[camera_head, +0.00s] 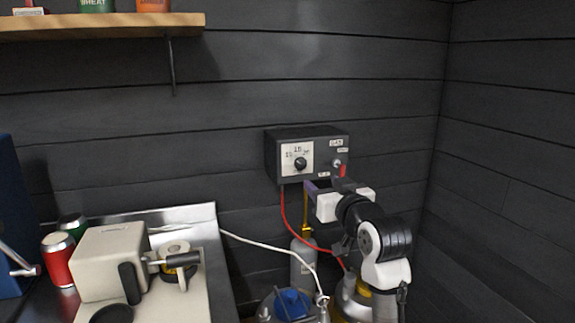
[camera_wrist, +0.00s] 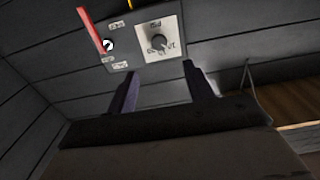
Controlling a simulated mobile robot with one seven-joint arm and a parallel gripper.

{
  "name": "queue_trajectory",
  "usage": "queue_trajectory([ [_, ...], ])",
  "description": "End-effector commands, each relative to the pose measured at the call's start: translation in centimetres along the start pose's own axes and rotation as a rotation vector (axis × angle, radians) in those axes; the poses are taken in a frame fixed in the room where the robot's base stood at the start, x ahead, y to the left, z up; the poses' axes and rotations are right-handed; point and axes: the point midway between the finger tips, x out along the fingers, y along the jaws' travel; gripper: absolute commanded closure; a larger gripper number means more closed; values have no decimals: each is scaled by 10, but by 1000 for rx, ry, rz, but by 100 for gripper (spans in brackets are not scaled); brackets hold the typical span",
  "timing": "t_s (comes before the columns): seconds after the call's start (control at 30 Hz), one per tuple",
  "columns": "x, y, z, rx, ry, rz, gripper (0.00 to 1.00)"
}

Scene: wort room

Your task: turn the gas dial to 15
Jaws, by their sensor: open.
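The gas dial (camera_head: 300,164) is a round black knob on a white scale plate, on the left of a dark wall box (camera_head: 275,157). The scale shows a 15 at the top and other marks too small to read surely. In the wrist view the dial (camera_wrist: 159,42) sits beyond the fingertips, with its plate turned in the picture. I cannot read the exact setting of its pointer. My gripper (camera_head: 314,186) is just below and right of the dial in the head view, apart from it. In the wrist view my gripper (camera_wrist: 162,74) is open, with nothing between its fingers.
A red lever (camera_head: 343,170) and small labels are on the box's right side. A red hose (camera_head: 286,215) hangs below the box, and a white hose (camera_head: 270,244) runs toward a grey bottle (camera_head: 300,262). A cream machine (camera_head: 108,262) stands at the left on a metal counter.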

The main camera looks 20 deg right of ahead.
Motion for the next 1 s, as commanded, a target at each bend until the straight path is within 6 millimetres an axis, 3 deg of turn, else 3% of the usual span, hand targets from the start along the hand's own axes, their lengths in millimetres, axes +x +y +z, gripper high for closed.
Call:
queue_trajectory([
  [0.17, 13, 3, 0, 3, -8, 1, 48],
  [0.7, 118, 2, -1, 1, -6, 1, 48],
  [1.0, 136, 2, 1, 0, -4, 3, 48],
])
